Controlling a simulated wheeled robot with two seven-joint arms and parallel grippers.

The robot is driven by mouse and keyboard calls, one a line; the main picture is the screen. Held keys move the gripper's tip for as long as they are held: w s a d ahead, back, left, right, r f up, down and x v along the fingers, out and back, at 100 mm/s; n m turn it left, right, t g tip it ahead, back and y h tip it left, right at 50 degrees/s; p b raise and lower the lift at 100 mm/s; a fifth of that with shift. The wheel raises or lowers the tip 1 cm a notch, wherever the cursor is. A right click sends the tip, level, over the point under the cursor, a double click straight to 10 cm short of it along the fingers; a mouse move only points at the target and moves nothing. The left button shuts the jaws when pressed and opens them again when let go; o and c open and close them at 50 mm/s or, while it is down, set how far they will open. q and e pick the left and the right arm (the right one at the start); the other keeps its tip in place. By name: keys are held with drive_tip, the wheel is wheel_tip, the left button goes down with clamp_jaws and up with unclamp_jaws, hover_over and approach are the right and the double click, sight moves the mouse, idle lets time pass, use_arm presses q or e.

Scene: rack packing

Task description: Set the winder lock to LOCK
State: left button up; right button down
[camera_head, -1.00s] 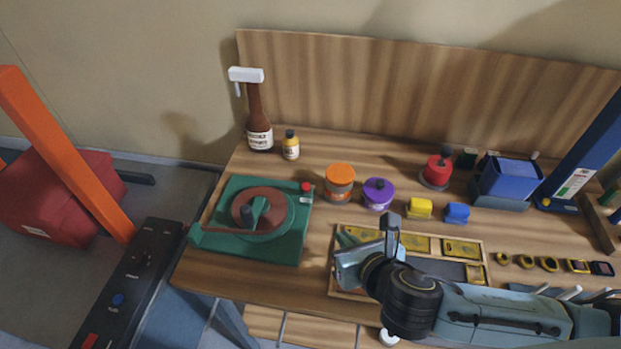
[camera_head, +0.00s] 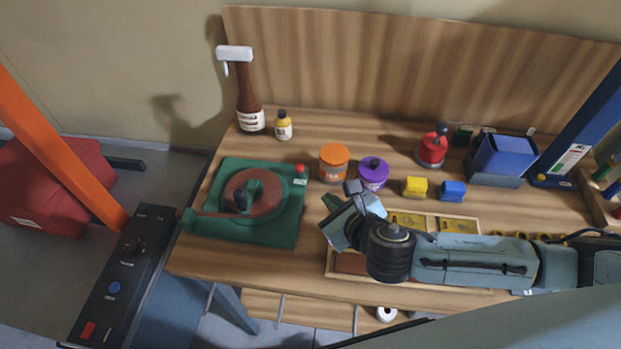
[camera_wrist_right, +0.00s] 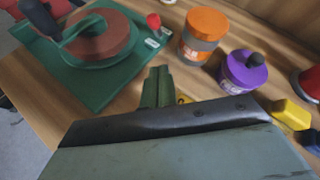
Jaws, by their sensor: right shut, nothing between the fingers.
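The winder is a green base plate (camera_head: 285,230) with a brown disc (camera_head: 265,203) and a dark upright knob (camera_head: 240,200) on it. A red knob (camera_head: 300,169) with a small white label (camera_head: 300,181) beside it sits at the plate's far right corner; I take it for the lock. The label is too small to read. In the right wrist view the red knob (camera_wrist_right: 153,21) shows at the top. My right gripper (camera_head: 330,203) is shut and empty, right of the plate and apart from it. Its green fingers (camera_wrist_right: 157,84) show together in the wrist view. My left gripper is out of view.
An orange jar (camera_head: 333,164) and a purple jar (camera_head: 373,174) stand behind my right gripper, with yellow (camera_head: 415,187) and blue (camera_head: 452,191) blocks beside them. A small bottle (camera_head: 283,126) and a brown bottle (camera_head: 249,112) stand behind the winder. A wooden tray (camera_head: 480,221) lies partly under my arm.

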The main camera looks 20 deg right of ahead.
sight(303, 173)
drive_tip(key=x, duration=0.5)
drive_tip(key=shift+w+f, duration=0.15)
drive_tip(key=shift+w, duration=0.05)
drive_tip(key=shift+w+a+r, duration=0.25)
drive_tip(key=shift+w, duration=0.25)
drive_tip(key=shift+w+a+r, duration=0.25)
drive_tip(key=shift+w+a, duration=0.05)
drive_tip(key=shift+w, duration=0.25)
drive_tip(key=shift+w+a+r, duration=0.1)
drive_tip(key=shift+w+a, duration=0.15)
drive_tip(key=shift+w, duration=0.3)
drive_tip(key=shift+w+r, duration=0.1)
